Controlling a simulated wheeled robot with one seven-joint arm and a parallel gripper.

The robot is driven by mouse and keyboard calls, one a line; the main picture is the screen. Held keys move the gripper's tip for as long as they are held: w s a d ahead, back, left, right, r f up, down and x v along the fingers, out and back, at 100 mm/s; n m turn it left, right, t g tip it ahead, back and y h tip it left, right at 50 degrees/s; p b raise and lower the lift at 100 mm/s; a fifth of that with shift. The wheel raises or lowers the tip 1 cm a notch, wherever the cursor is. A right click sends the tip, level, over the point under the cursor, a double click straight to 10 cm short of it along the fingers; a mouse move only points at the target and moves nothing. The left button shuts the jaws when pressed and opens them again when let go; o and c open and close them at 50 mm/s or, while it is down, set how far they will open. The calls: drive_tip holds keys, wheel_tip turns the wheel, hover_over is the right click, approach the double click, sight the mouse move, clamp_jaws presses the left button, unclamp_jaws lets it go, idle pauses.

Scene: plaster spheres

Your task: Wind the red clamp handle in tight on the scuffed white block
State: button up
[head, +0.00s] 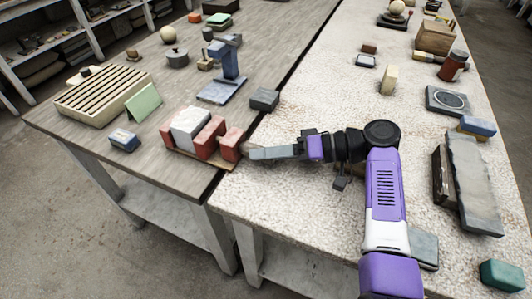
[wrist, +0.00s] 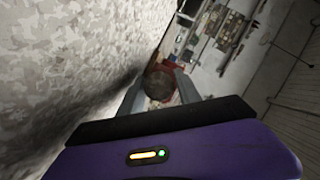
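The red clamp (head: 209,136) sits on a thin board at the near right corner of the grey wooden table. The scuffed white block (head: 189,126) stands between its red jaws. A red piece at the clamp's right end (head: 230,144), seemingly the handle, faces my gripper (head: 256,154). My gripper reaches left from the speckled table, its tips just right of that piece. In the wrist view my gripper (wrist: 160,96) has its two fingers apart. A dark round end (wrist: 160,82) with red around it shows between or just beyond them; I cannot tell whether they touch it.
A dark grey block (head: 264,99) lies behind my gripper, near the gap between tables. A blue stand (head: 224,75), a slatted wooden box (head: 104,93), a green card (head: 143,103) and a small blue block (head: 124,141) stand around the clamp. The speckled table's front left is clear.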

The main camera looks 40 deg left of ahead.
wheel_tip(320, 180, up, 20)
drive_tip(key=p, duration=0.1)
idle(0.7)
